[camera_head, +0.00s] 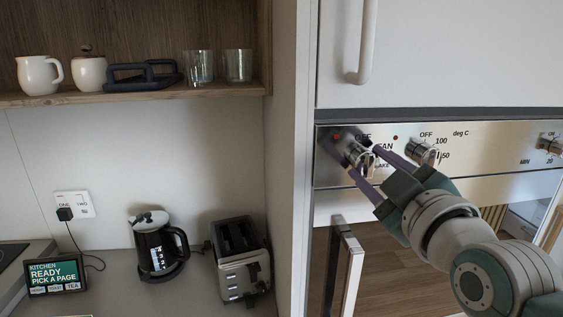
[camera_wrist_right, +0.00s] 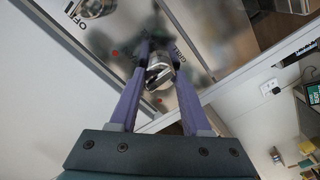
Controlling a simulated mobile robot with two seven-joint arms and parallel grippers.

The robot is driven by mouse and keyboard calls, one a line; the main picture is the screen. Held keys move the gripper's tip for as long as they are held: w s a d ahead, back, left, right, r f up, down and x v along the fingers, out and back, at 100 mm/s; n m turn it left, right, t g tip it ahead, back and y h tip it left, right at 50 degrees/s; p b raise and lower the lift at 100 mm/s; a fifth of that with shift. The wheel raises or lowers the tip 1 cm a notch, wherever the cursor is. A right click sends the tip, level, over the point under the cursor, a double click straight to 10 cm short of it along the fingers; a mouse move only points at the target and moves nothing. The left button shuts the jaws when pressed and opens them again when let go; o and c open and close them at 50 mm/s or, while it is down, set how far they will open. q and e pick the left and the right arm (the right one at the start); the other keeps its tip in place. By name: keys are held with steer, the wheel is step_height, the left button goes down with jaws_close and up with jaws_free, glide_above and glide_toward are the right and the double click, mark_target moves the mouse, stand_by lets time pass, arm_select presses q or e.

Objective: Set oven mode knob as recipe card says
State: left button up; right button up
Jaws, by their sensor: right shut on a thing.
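The oven mode knob (camera_head: 360,155) is a metal knob at the left end of the steel control panel. Labels OFF, FAN and part of BAKE show around it; its exact pointer setting is hidden by the fingers. My right gripper (camera_head: 352,158) has its purple fingers shut on this knob, one on each side. In the right wrist view the knob (camera_wrist_right: 159,72) sits between the two fingertips (camera_wrist_right: 160,62). My left gripper is not in view. I cannot make out a recipe card.
A temperature knob (camera_head: 424,152) and a timer knob (camera_head: 549,143) are further right on the panel. The oven door handle (camera_head: 347,275) stands out below. A kettle (camera_head: 158,245), toaster (camera_head: 240,262) and small screen reading READY, PICK A PAGE (camera_head: 57,274) stand on the left counter.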

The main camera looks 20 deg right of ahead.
jaws_close()
steer(key=shift+m, duration=0.4)
steer(key=m, duration=0.5)
steer(key=shift+p, duration=0.35)
steer(key=m, duration=0.4)
steer(key=shift+m, duration=1)
steer(key=o, duration=1.2)
jaws_free()
